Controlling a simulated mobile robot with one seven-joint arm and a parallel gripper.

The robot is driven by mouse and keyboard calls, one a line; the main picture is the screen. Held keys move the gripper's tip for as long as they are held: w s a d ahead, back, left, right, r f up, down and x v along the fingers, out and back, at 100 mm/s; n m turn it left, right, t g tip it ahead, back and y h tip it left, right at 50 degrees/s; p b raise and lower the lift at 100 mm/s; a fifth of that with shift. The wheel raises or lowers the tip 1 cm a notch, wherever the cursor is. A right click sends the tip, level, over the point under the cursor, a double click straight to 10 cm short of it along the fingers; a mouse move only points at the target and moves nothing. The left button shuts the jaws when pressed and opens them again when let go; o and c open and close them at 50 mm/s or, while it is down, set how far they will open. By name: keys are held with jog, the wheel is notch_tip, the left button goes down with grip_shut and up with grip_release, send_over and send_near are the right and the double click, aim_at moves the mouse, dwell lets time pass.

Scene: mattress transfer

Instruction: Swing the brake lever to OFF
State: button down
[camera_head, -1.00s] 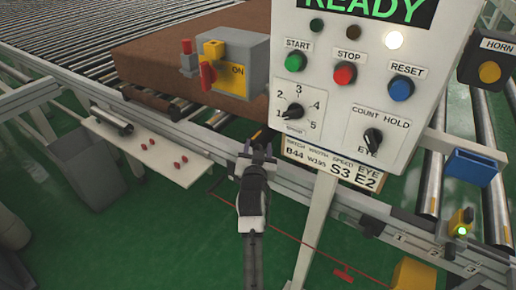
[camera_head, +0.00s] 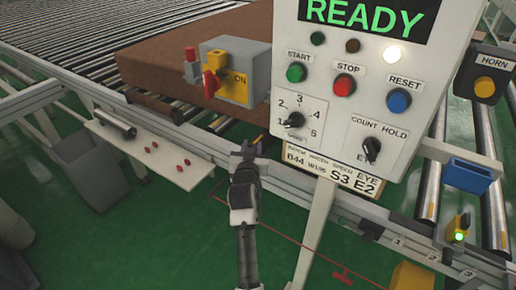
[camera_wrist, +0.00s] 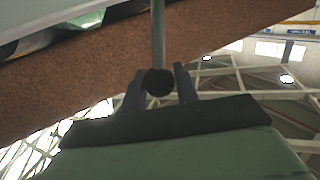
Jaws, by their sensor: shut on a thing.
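A thin grey rod with a black ball knob (camera_wrist: 158,82) shows in the wrist view, and I take it for the brake lever. The rod runs upward from the knob. My gripper (camera_wrist: 160,88) has one dark finger on each side of the knob and is shut on it. In the head view my gripper (camera_head: 250,148) is at the conveyor's front rail, left of the control panel's lower edge. The lever is mostly hidden there behind the gripper. No OFF mark for it is readable.
The control panel (camera_head: 345,110) reads READY, close on the right. A white shelf (camera_head: 150,150) is at the left.

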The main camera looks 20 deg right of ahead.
jog(key=w+a+f+n+g+p, duration=0.1)
jog(key=w+a+n+g+p, duration=0.2)
jog(key=w+a+n, duration=0.3)
jog(key=shift+w+a+g+h, duration=0.3)
jog(key=shift+w+a+g, duration=0.3)
jog(key=shift+w+a, duration=1.55)
jog(key=shift+w+d, duration=0.6)
jog(key=c, duration=1.5)
grip_release()
jog(key=o, duration=0.4)
jog(key=shift+w+f, duration=0.1)
jog(key=shift+f, duration=0.05)
